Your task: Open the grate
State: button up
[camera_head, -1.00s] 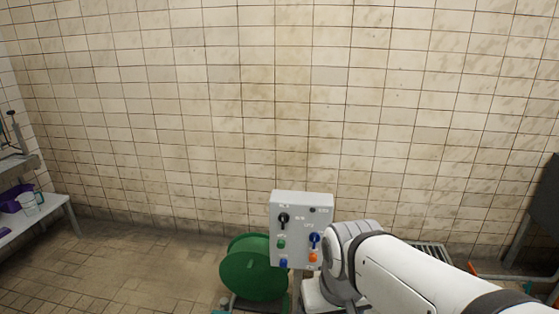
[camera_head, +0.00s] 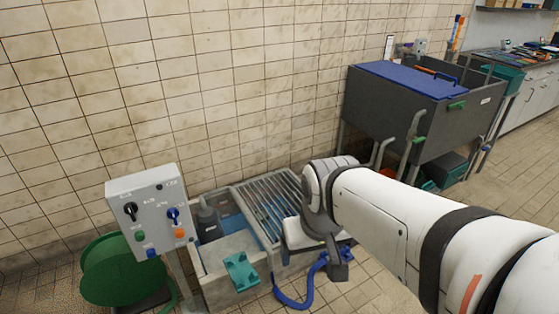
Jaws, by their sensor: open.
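The grate (camera_head: 268,204) is a panel of parallel grey metal bars. It lies flat over the right part of a grey floor basin (camera_head: 216,274) against the tiled wall. My white arm reaches in from the right and hides the grate's near right part. A dark grey piece at the arm's end, seemingly my gripper (camera_head: 338,271), hangs in front of the basin's right side. Its fingers are too indistinct to make out. It is open, and I see nothing held in it. It looks apart from the visible bars.
A grey control box (camera_head: 148,212) and green reel (camera_head: 122,271) stand left of the basin. A teal piece (camera_head: 241,271) is on its front edge. A blue hose (camera_head: 291,303) lies in front. A dark tank with blue lid (camera_head: 409,78) stands at right. Floor between is clear.

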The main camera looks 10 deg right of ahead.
aim_at(298, 182)
jog(key=z, duration=0.5)
jog(key=k, duration=0.3)
jog(key=u, duration=0.6)
jog(key=i, duration=1.3)
jog(key=z, duration=0.8)
